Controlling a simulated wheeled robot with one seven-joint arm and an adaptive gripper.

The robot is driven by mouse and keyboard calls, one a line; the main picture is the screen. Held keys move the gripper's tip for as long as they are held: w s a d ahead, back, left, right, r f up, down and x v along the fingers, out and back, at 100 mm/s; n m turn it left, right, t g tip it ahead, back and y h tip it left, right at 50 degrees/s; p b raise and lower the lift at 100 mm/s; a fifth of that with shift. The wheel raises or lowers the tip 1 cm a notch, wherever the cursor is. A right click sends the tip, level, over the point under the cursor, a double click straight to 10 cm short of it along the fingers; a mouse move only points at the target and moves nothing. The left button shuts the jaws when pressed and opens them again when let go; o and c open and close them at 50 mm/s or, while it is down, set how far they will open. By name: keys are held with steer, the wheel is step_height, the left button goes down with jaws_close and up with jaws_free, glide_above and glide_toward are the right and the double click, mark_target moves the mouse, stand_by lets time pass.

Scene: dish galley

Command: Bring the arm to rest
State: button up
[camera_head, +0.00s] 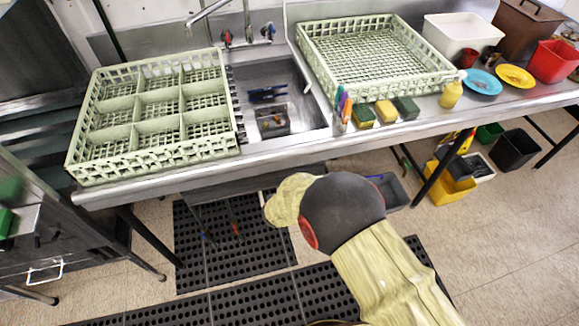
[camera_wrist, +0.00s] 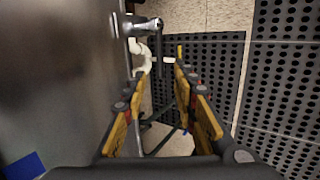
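My arm, in a cream sleeve with a dark rounded joint, reaches up from the lower right of the head view, in front of the steel counter (camera_head: 290,150). The gripper itself does not show clearly in the head view. In the wrist view my gripper (camera_wrist: 158,82) is open, its two fingers with yellow pads standing apart. Nothing is held between them. Beyond the gap lie the floor, dark rods and a white curved piece. The fingers point down beside a grey metal surface (camera_wrist: 55,80).
Green dish racks (camera_head: 155,150) and (camera_head: 400,95) stand on the counter around the sink (camera_head: 305,115). Sponges, a yellow bottle (camera_head: 451,95) and plates lie to the right. Black perforated mats (camera_head: 250,265) cover the floor below. Bins (camera_head: 515,150) stand beneath the counter at right.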

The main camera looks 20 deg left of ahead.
steer(key=s+d+r+m+g+h, duration=0.1)
steer(key=d+r+m+h, duration=0.15)
steer(key=d+r, duration=0.45)
steer(key=s+d+r+m+h, duration=0.15)
steer(key=d+r+m, duration=0.25)
steer(key=d, duration=0.4)
steer(key=s+d+r+m+g+h, duration=0.1)
steer(key=d+r+m+h, duration=0.15)
steer(key=d+r, duration=0.45)
steer(key=s+d+r+m+y, duration=0.1)
steer(key=s+d+r+m, duration=0.4)
steer(key=r, duration=0.3)
steer(key=s+d+r+m+y, duration=0.1)
steer(key=s+d+r+m, duration=0.4)
steer(key=r, duration=0.4)
steer(key=s+d+r+m+t+y, duration=0.1)
steer(key=s+d+r+m+y, duration=0.1)
steer(key=s+d+r+m, duration=0.3)
steer(key=s+d+r, duration=0.1)
steer(key=d+r, duration=0.3)
steer(key=shift+s+p, duration=0.3)
